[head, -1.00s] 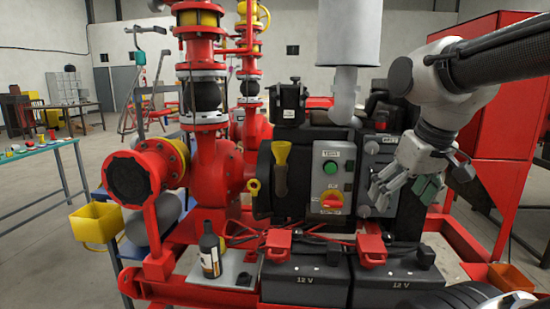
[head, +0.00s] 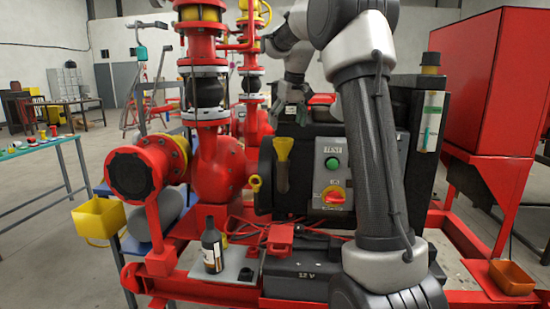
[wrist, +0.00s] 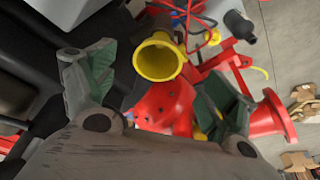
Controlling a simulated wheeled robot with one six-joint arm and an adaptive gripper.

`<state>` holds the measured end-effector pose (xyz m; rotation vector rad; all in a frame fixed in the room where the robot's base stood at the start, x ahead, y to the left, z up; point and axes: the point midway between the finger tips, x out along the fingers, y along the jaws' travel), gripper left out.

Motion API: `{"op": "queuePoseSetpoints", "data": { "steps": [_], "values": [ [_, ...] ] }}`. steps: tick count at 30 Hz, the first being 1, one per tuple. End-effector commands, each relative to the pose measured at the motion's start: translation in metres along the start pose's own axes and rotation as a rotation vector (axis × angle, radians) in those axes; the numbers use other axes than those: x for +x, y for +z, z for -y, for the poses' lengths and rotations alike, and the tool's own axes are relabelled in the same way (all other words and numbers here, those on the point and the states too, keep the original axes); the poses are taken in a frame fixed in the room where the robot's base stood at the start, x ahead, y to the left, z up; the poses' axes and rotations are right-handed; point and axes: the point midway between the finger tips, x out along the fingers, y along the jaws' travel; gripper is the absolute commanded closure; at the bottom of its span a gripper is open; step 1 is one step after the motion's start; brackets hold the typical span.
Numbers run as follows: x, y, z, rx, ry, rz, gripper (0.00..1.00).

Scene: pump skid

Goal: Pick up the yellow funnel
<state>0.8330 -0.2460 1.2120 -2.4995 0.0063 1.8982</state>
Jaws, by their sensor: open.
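My gripper (head: 291,108) is above the funnel, fingers pointing down, open and empty. In the wrist view the funnel's round mouth (wrist: 160,58) faces the camera. It shows between the two green-padded fingers of my gripper (wrist: 155,75), apart from both and beyond them.
The control panel (head: 333,172) is close right of the funnel, and the red pump body (head: 215,165) is to its left. A dark bottle (head: 212,246) stands on a grey plate below. A battery (head: 300,272) sits lower front. Free floor lies at left.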

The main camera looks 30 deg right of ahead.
Motion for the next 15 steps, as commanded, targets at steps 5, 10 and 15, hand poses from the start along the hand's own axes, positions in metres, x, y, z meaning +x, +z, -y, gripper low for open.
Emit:
{"op": "queuePoseSetpoints", "data": {
  "steps": [5, 10, 15],
  "values": [
    [0.018, -0.005, -0.003, 0.000, -0.001, 0.004, 0.14],
    [0.040, -0.006, -0.002, 0.000, -0.001, 0.004, 0.14],
    [0.067, -0.009, -0.002, 0.000, -0.001, 0.004, 0.14]
  ]
}}
